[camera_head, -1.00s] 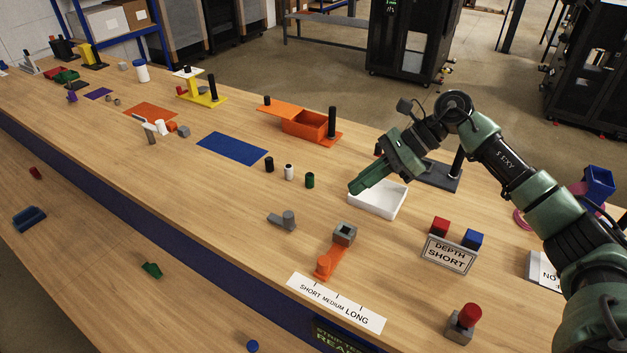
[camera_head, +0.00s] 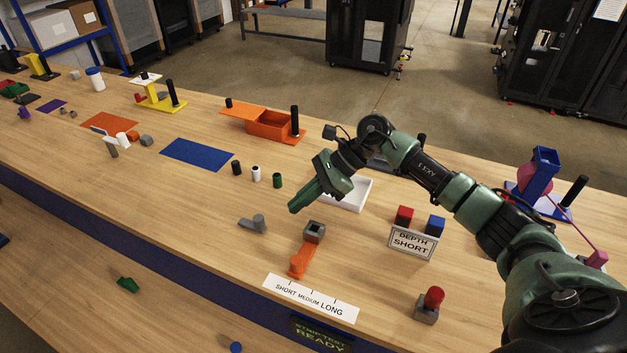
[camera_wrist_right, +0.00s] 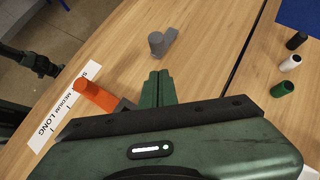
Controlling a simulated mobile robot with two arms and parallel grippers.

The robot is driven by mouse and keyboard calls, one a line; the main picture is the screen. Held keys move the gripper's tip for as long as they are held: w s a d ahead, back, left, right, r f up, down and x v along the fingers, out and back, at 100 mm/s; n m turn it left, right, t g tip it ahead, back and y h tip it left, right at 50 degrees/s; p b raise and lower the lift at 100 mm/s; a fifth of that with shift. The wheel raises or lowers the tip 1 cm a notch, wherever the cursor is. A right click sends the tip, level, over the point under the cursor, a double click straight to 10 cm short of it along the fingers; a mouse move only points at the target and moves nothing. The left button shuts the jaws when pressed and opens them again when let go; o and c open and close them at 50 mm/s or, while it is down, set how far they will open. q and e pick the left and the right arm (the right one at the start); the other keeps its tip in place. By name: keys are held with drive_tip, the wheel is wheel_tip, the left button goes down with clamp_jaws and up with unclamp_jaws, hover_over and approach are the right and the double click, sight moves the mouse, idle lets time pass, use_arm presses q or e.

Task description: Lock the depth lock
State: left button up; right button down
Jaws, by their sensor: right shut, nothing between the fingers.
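No part is labelled as the depth lock. In the head view a grey lever with a round knob (camera_head: 254,223) lies on the table, left of the grey square block (camera_head: 314,232) with an orange handle (camera_head: 300,261). The lever (camera_wrist_right: 160,42) and orange handle (camera_wrist_right: 97,95) also show in the wrist view. My right gripper (camera_head: 293,207) is shut and empty, above the table between the lever and a white tray (camera_head: 350,194). In the wrist view its fingers (camera_wrist_right: 157,88) point toward the lever, apart from it. A dark part at that view's left edge looks like my left arm; its jaws are unclear.
A SHORT MEDIUM LONG strip (camera_head: 311,299) lies at the front edge. A DEPTH SHORT sign (camera_head: 411,242) stands to the right with red and blue blocks. A red knob on a grey base (camera_head: 428,305) is nearer. Three small cylinders (camera_head: 256,173) stand behind the lever.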

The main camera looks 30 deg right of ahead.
sight(251, 221)
drive_tip(key=a, duration=0.1)
drive_tip(key=a+p, duration=0.1)
drive_tip(key=w+a+f+p, duration=0.1)
drive_tip(key=a, duration=0.1)
drive_tip(key=shift+w+a+f+p, duration=0.1)
drive_tip(key=shift+w+a+p, duration=0.05)
drive_tip(key=shift+a+p, duration=0.35)
use_arm(q)
drive_tip(key=r, duration=0.1)
drive_tip(key=s+r, duration=0.1)
drive_tip(key=r, duration=0.1)
drive_tip(key=shift+a+r, duration=0.2)
drive_tip(key=shift+r, duration=0.05)
use_arm(e)
drive_tip(key=shift+a, duration=0.1)
use_arm(q)
drive_tip(key=shift+f, duration=0.1)
use_arm(e)
drive_tip(key=shift+f, duration=0.1)
